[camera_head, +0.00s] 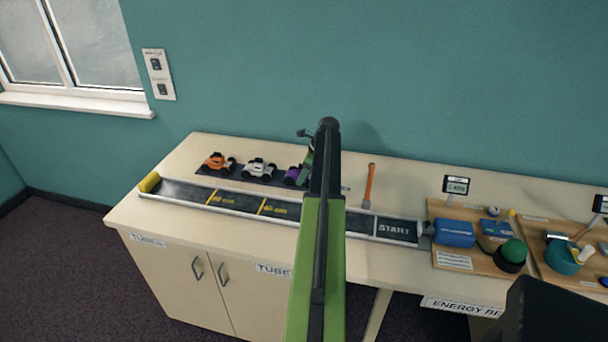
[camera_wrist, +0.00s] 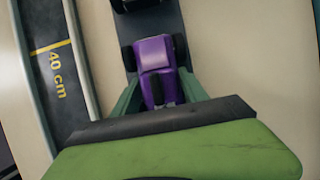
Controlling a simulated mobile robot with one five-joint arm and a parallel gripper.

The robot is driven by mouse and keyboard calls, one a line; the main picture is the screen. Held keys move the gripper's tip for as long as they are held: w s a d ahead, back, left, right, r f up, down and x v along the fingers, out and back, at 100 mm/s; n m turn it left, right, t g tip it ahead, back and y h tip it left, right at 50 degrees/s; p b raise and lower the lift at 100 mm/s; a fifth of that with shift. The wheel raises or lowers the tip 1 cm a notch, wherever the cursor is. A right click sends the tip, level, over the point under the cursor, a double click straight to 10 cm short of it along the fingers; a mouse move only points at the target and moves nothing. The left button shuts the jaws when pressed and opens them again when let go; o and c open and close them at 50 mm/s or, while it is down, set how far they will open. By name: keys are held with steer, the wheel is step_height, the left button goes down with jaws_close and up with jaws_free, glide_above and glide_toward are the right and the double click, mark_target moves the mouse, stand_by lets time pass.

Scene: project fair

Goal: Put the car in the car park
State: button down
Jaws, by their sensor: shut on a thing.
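A purple car (camera_head: 292,175) is at the right of the row of cars on the dark car park strip (camera_head: 235,174) behind the track. It also shows in the wrist view (camera_wrist: 155,55), lined up with the dark strip. My gripper (camera_wrist: 157,92) is shut on the purple car, with a green finger on each side of its near end. In the head view my arm hides most of the gripper and part of the car. I cannot tell whether the car's wheels touch the strip.
A white car (camera_head: 259,167) and an orange car (camera_head: 216,162) stand to the left on the strip. The long track (camera_head: 335,219) with START at its right end runs in front. An orange upright stick (camera_head: 369,184) and boards with gadgets (camera_head: 462,262) are to the right.

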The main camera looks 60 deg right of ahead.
steer(key=shift+s+a+f, duration=0.1)
steer(key=shift+f, duration=0.3)
steer(key=c, duration=0.6)
jaws_free()
steer(key=shift+r, duration=0.35)
steer(key=p+v, duration=1.2)
steer(key=shift+r, duration=0.25)
